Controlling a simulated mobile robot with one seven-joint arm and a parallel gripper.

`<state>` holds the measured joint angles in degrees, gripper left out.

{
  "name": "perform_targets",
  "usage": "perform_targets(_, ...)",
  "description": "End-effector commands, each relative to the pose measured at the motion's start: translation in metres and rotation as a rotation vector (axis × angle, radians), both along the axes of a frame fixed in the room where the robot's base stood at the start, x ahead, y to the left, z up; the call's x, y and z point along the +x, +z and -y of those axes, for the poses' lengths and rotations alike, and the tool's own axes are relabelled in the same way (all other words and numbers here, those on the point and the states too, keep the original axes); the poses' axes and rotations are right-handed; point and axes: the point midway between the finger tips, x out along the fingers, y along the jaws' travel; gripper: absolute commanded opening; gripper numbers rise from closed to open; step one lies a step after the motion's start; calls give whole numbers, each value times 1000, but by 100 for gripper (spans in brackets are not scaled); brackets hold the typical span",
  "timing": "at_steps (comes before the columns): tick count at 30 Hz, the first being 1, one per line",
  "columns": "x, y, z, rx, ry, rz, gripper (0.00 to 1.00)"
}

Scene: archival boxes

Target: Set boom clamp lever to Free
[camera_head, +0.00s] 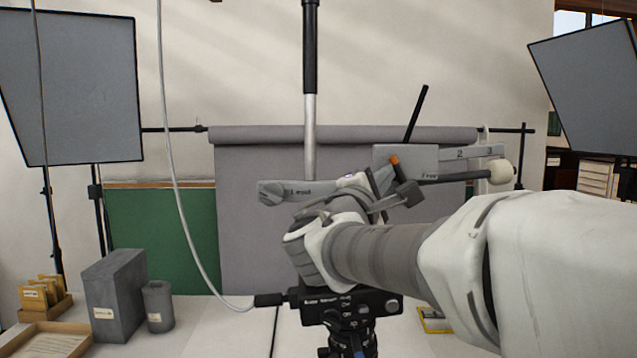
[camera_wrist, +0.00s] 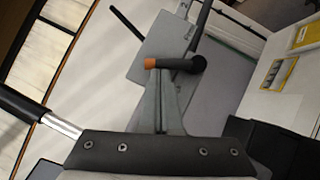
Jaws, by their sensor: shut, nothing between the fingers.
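The grey clamp plate (camera_head: 403,155) carries a label that seems to read "Free" and the numbers 2 and 3. It also shows in the wrist view (camera_wrist: 160,47). A short dark lever-like piece with an orange end (camera_head: 394,160) is at its lower left, and it is larger in the wrist view (camera_wrist: 182,65). My gripper (camera_wrist: 160,80) is shut and empty, its fingertips right by the orange end. I cannot tell whether they touch. In the head view my arm hides part of the clamp. A grey piece (camera_head: 271,193) with a blurred label lies to the left.
A thin black rod (camera_head: 416,112) rises from the plate. A dark bar ends in a white knob (camera_head: 502,172) at right. A vertical pole (camera_head: 310,110), a hanging cable (camera_head: 180,215) and the tripod head (camera_head: 340,306) are close by. Grey boxes (camera_head: 112,300) stand at lower left.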

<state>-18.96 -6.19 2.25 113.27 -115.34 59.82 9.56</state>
Motion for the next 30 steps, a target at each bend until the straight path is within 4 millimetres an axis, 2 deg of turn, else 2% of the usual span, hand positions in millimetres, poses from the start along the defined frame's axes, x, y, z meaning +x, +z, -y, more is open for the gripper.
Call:
perform_targets(20, 0, 25, 29, 607, -1, 4, 0)
perform_targets(30, 0, 27, 44, 876, -1, 3, 0)
